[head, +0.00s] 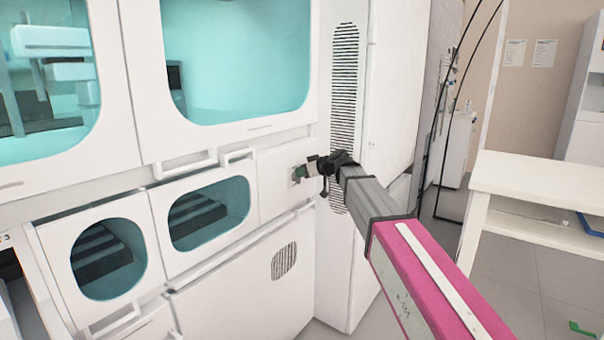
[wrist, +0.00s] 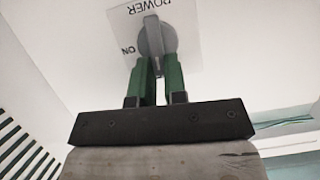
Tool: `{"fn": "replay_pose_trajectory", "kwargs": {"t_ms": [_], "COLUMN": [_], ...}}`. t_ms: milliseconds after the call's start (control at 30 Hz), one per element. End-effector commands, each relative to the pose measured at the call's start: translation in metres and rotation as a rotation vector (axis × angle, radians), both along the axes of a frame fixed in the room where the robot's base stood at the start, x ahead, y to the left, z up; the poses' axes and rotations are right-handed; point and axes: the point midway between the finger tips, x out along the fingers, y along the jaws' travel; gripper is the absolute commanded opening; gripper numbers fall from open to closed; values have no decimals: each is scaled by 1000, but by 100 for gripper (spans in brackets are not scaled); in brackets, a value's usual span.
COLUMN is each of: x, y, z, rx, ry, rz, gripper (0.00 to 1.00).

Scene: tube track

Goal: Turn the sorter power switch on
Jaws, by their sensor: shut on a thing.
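The sorter power switch is a grey rotary knob (wrist: 152,35) on a white label plate in the wrist view. The plate reads POWER and ON, upside down in this view, with ON to the left of the knob. The knob's handle runs nearly up and down in the picture, slightly tilted. My gripper (wrist: 158,65) has its two green fingers shut on the handle's near end, one on each side. In the head view my gripper (head: 307,169) reaches the white machine front, and it and the arm hide most of the switch.
The white sorter machine (head: 285,185) has teal windows, with handles (head: 240,158) left of my gripper. A vented side panel (head: 345,80) stands right behind my wrist. A white table (head: 530,180) is at the right, with open floor before it.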

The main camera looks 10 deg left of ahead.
Motion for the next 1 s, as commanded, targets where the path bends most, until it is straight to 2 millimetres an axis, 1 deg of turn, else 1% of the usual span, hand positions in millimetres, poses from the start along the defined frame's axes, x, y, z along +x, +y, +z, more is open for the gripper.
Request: {"fn": "replay_pose_trajectory", "kwargs": {"t_ms": [267,1000], "x": [7,20], "y": [-2,-8], "z": [-1,-13], "rx": [81,349], "ry": [192,844], "rz": [-1,-1], "gripper": [0,0]}}
